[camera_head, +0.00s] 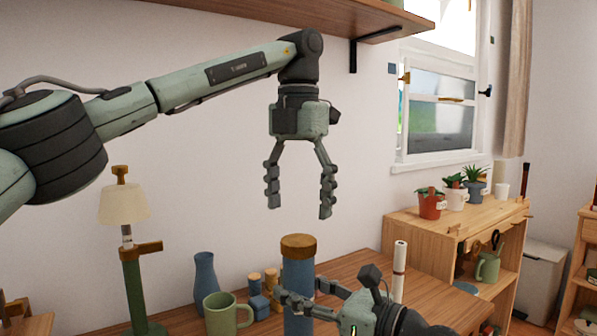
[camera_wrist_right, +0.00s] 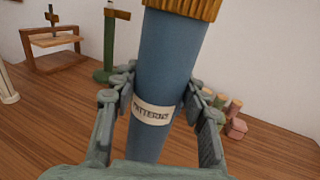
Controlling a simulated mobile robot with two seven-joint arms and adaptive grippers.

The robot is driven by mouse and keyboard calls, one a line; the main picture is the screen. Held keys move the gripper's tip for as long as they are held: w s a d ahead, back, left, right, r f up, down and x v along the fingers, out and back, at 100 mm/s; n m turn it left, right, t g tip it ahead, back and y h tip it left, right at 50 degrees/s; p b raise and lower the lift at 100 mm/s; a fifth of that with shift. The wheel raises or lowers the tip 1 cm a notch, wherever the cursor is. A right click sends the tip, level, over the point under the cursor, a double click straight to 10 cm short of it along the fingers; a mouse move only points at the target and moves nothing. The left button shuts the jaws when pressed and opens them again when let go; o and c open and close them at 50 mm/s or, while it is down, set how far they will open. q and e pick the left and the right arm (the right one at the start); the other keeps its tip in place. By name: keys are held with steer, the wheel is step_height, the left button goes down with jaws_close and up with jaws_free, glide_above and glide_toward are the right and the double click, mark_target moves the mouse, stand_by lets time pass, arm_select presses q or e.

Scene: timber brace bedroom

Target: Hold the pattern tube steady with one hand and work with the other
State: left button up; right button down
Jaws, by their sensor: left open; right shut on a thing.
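The pattern tube (camera_head: 298,274) is a blue cylinder with a brown cap, standing on the wooden table. In the right wrist view the tube (camera_wrist_right: 168,65) fills the middle and carries a pale label with dark lettering. My right gripper (camera_head: 297,303) is shut around the tube's body below the cap. Its fingers show on both sides of the tube in the right wrist view (camera_wrist_right: 158,95). My left gripper (camera_head: 298,208) is open and empty, pointing down above the capped end, with a clear gap between. The tube's base is hidden in the head view.
A green mug (camera_head: 221,316), a blue vase (camera_head: 205,278) and small corked jars (camera_head: 257,300) stand left of the tube. A lamp (camera_head: 124,205) is further left. A white roll (camera_head: 399,272) stands to the right. A shelf (camera_head: 290,12) hangs above the left arm.

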arm_select(q)
step_height(320, 180, up, 6)
stand_by(0.4)
arm_select(e)
steer(key=c, duration=0.7)
jaws_free()
steer(key=shift+c, duration=0.2)
steer(key=shift+d, duration=0.1)
steer(key=v, duration=1.2)
